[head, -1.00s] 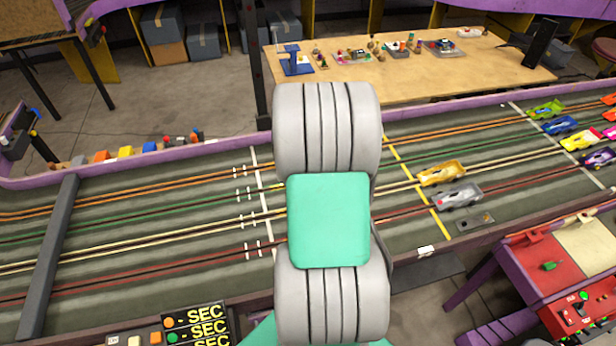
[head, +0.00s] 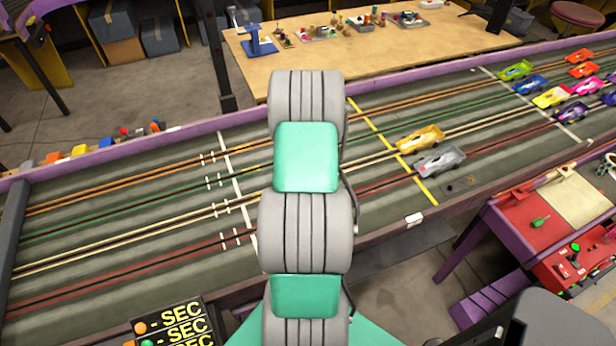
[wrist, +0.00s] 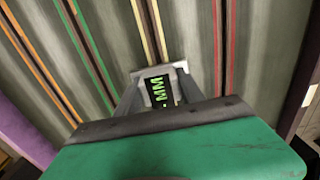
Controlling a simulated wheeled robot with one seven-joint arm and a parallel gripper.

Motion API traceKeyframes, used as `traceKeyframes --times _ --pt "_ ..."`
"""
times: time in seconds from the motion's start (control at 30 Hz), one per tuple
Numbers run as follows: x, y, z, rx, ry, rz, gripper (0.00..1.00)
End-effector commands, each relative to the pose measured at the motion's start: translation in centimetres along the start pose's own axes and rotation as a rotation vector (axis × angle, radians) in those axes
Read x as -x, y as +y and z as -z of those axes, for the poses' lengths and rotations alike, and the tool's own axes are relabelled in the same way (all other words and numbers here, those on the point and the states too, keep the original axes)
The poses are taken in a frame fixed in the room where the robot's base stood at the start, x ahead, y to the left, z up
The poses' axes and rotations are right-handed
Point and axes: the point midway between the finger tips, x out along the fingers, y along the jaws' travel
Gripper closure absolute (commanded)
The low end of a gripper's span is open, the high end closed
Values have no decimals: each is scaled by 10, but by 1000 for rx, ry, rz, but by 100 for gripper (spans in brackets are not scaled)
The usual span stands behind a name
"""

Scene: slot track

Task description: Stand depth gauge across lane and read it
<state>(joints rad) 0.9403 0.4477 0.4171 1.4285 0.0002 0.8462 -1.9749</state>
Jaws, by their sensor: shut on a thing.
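The depth gauge (wrist: 161,90), a pale grey block with a black display showing green "MM" letters, is held between the fingers of my gripper (wrist: 158,98) in the wrist view. The rest of its reading is hidden by my gripper body. The gauge is over the grey track (head: 110,220), in line with the cream slot pair (wrist: 150,28), with the red lane (wrist: 225,50) to the right. I cannot tell whether it touches the track. My arm hides gripper and gauge in the head view.
A gold car (head: 420,138) and a silver car (head: 438,161) stand by the yellow line, right of my arm. Several more cars are farther right. A wooden table (head: 360,65) is behind the track; a red bench (head: 525,215) is at right.

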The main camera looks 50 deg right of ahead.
Motion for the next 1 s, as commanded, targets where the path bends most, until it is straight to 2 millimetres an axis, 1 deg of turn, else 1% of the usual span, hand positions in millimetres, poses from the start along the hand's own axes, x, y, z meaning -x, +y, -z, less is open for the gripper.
traceKeyframes --times 0.03,0.07,0.3,0.4,0.43,0.6,0.7,0.9,1.0 --pt "-16 -1 1 0 1 3 100" --pt "-19 -1 1 0 1 2 100" --pt "-18 -1 1 0 1 1 100" --pt "-22 -1 1 0 1 2 100" --pt "-21 -1 1 0 1 2 53" --pt "-20 -1 1 0 1 2 39" --pt "-20 -1 1 0 1 2 33" --pt "-20 -1 1 0 1 2 33" --pt "-11 -1 1 0 0 1 33"
